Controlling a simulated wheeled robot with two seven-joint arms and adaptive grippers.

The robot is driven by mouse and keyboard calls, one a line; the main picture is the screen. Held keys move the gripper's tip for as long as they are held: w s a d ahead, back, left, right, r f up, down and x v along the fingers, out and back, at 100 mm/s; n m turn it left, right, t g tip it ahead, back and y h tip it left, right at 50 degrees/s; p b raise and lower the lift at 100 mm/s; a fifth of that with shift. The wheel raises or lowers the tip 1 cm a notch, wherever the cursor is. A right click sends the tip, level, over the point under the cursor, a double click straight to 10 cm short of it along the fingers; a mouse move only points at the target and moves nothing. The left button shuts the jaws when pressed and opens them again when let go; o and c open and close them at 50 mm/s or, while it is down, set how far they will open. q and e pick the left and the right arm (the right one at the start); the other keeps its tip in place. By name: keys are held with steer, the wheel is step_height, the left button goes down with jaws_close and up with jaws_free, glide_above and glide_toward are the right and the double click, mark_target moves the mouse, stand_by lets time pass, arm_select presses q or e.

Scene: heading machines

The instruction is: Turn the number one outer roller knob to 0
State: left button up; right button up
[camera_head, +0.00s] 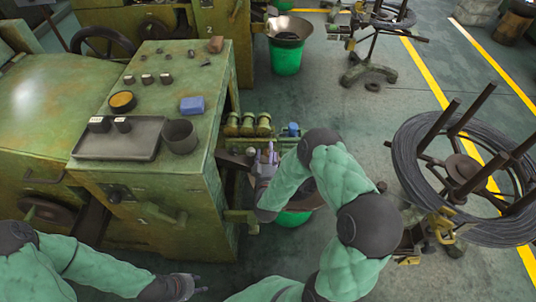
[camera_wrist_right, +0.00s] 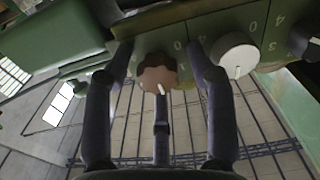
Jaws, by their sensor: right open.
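In the right wrist view a brown lobed knob (camera_wrist_right: 158,73) with a white pointer line sits on a green panel (camera_wrist_right: 160,42) marked with 0 and 4. Its pointer faces the bottom of that view. My right gripper (camera_wrist_right: 159,58) is open, with its fingers spread on both sides of the brown knob and a third finger below; contact cannot be told. A white knob (camera_wrist_right: 235,55) is just right of it, and a dark knob (camera_wrist_right: 308,41) further right. In the head view my right gripper (camera_head: 266,160) is at the machine's side. My left gripper (camera_head: 188,287) is low, by the machine's front.
The green machine (camera_head: 190,80) carries a grey tray (camera_head: 120,152), a dark cup (camera_head: 180,136) and a blue block (camera_head: 192,105). A wire coil stand (camera_head: 440,190) stands at the right. A green bucket (camera_head: 293,218) is below my right arm.

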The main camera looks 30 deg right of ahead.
steer(key=shift+w+r, duration=0.1)
jaws_close()
steer(key=shift+n, duration=0.3)
steer(key=n, duration=0.5)
steer(key=shift+w+r, duration=0.1)
steer(key=n, duration=0.6)
steer(key=shift+n, duration=0.3)
steer(key=n, duration=0.6)
steer(key=shift+a, duration=0.1)
steer(key=n, duration=0.5)
steer(key=shift+f+n+p, duration=0.35)
steer(key=shift+n, duration=0.05)
steer(key=shift+a+f, duration=0.1)
